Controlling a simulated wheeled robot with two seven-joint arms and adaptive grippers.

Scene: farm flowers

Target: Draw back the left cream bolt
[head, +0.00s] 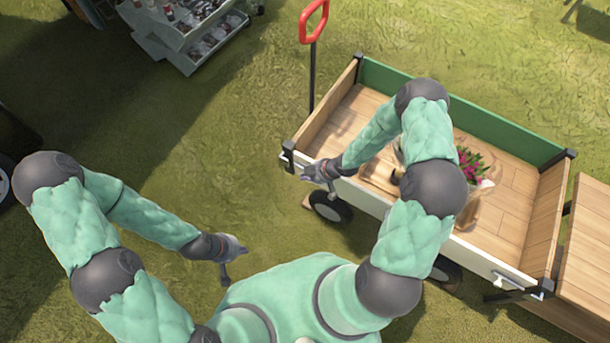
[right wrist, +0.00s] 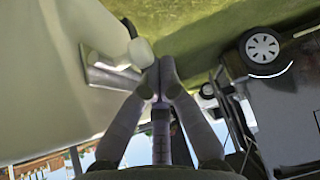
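The left cream bolt (right wrist: 140,52) shows in the right wrist view as a rounded pale knob beside a metal plate on the pale panel. My right gripper (right wrist: 158,72) has its fingertips together right at the knob's right side; the knob does not appear to be between them. In the head view my right gripper (head: 320,174) is at the left end of the wagon's white front panel (head: 373,198), and hides the bolt there. My left gripper (head: 232,260) hangs over the grass, apart from the wagon; its fingers are too small to read.
The wooden wagon (head: 515,190) has a green back board (head: 480,121) and a red pull handle (head: 313,20). Flowers (head: 470,165) lie inside. Another cream bolt (head: 506,281) is at the panel's right end. A wooden table (head: 588,245) stands at right.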

